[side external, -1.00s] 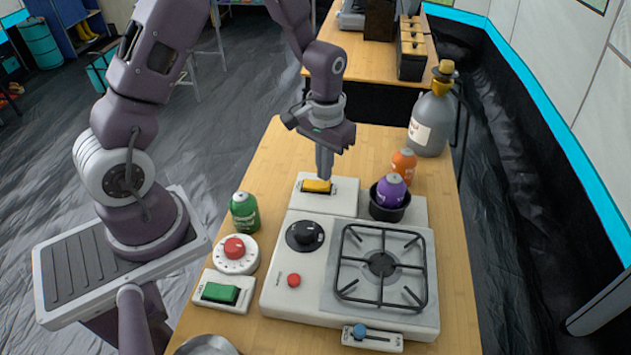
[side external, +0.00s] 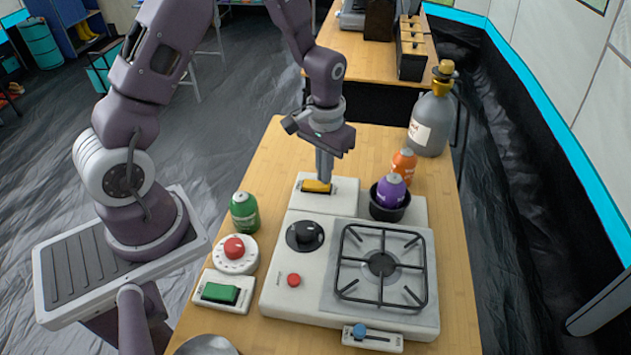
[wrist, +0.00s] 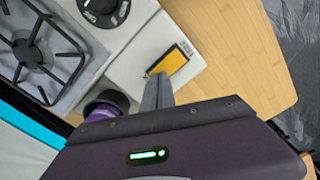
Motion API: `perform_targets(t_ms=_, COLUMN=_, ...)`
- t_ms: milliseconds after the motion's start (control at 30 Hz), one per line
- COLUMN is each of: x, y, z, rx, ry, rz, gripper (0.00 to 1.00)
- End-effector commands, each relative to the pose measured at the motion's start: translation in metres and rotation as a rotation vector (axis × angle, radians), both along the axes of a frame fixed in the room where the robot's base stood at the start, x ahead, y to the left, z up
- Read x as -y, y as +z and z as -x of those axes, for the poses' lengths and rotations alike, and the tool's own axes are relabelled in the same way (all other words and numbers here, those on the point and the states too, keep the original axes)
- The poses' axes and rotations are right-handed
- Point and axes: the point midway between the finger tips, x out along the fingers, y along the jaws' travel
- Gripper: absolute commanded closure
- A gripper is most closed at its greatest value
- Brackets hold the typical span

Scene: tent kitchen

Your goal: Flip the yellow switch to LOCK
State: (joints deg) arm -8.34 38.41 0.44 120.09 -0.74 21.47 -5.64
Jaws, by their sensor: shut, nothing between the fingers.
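The yellow switch (side external: 317,186) sits in a white housing (side external: 345,199) behind the stove. It also shows in the wrist view (wrist: 169,62), as a yellow rocker in a dark frame. My gripper (side external: 324,179) is shut and empty, pointing down with its fingertips at the yellow switch. In the wrist view the fingertips (wrist: 158,80) are beside the near end of the rocker, at or very near contact; I cannot tell if they touch. The LOCK marking is too small to read, so the switch's set side is unclear.
The stove (side external: 424,316) is in front of the switch. A purple canister (side external: 391,190) in a black pot and an orange canister (side external: 404,163) are to the right. A green canister (side external: 244,212), red knob (side external: 234,248) and green switch (side external: 220,293) are at left. Bare wood lies left of the housing.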

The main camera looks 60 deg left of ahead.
Motion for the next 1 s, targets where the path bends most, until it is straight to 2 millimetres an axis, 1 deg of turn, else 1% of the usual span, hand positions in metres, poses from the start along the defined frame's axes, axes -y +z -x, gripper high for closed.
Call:
perform_targets(t_ms=667, x=0.000, y=-0.010, z=0.000, rx=-0.001, ry=0.000, rz=0.000, gripper=1.00)
perform_targets(t_ms=767, x=0.000, y=-0.004, z=0.000, rx=0.000, ry=0.000, rz=0.000, gripper=1.00)
perform_targets(t_ms=1000, x=0.000, y=0.021, z=-0.001, rx=0.003, ry=0.000, rz=-0.001, gripper=1.00)
